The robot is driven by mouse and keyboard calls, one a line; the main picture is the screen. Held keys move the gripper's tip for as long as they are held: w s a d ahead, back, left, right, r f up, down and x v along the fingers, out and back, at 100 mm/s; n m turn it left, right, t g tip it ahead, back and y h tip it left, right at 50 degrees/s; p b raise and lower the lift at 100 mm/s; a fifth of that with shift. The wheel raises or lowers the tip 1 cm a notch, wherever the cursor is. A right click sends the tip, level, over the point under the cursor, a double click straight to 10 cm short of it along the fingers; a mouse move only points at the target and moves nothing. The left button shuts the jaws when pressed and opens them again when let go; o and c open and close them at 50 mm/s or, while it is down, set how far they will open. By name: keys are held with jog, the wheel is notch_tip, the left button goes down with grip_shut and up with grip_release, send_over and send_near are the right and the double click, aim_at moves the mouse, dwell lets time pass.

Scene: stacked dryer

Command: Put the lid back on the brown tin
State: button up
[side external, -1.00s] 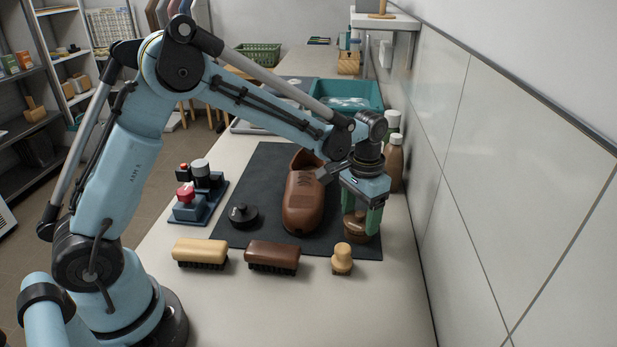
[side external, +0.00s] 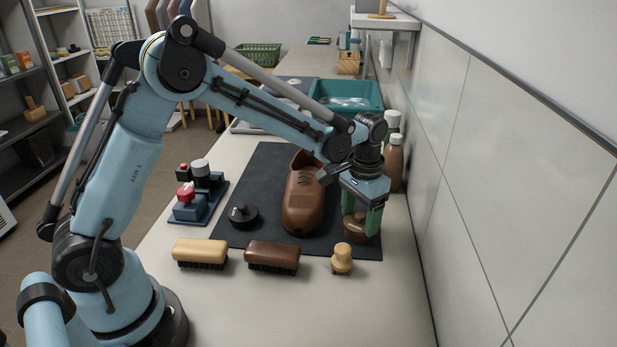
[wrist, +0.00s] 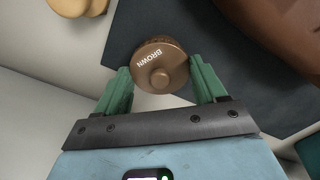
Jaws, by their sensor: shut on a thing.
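The lid (wrist: 161,66) is a round brown disc with a small knob and the word BROWN, seen from above in the wrist view. My gripper (wrist: 160,78) is shut on it, one green finger on each side. In the side external view, my gripper (side external: 362,212) points down at the right edge of the dark mat. The brown tin (side external: 361,231) is low between and below the fingers, right of the shoe's toe. The fingers partly hide the lid and tin there, and I cannot tell whether the lid is fully seated.
A brown shoe (side external: 302,200) stands close left of my gripper on the dark mat (side external: 267,175). A black round tin (side external: 243,216) is further left. A small round brush (side external: 342,259) and two longer brushes lie in front. Bottles (side external: 394,165) and the wall are behind and right.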

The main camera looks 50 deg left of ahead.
dwell(0.3)
jog(key=o, duration=1.1)
jog(key=shift+r, duration=3.5)
grip_shut()
jog(key=shift+f, duration=0.2)
